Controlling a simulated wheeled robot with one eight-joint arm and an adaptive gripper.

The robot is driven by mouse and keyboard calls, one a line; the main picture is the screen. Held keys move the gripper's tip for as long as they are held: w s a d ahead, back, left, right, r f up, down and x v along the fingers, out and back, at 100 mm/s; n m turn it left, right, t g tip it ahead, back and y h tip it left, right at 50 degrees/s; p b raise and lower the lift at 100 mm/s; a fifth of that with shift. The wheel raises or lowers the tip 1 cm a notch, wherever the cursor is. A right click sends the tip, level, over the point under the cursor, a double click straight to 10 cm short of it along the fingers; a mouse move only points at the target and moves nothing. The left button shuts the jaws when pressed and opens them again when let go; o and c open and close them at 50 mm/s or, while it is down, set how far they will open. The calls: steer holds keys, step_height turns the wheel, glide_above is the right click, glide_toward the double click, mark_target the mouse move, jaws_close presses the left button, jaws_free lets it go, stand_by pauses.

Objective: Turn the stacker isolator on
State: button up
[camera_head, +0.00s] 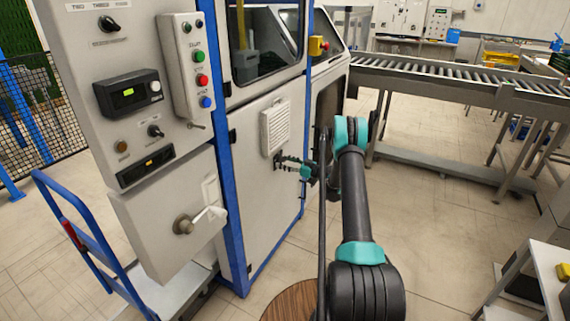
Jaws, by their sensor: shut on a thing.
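A grey control box (165,212) at the lower left carries a rotary switch with a pale lever (208,214), which looks like an isolator; I see no readable label on it. A red and yellow switch (317,46) sits on the machine's upper right edge. My gripper (283,161) is at the machine's grey lower door (262,205), just below a white vent. It is shut on a small dark fitting there, largely hidden by the fingers. My gripper is well right of the lever and below the red and yellow switch.
A control panel (135,60) with knobs, a display and coloured buttons stands above the grey box. A blue trolley (85,235) is at the left. A roller conveyor (460,78) runs across the right. Floor between the machine and conveyor is clear.

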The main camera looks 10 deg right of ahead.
steer(key=shift+m, duration=0.3)
steer(key=m, duration=0.3)
steer(key=shift+m, duration=0.4)
steer(key=m, duration=0.4)
steer(key=shift+m, duration=0.3)
steer(key=m, duration=0.4)
steer(key=shift+m, duration=2.4)
steer(key=o, duration=1.2)
steer(key=shift+c, duration=0.2)
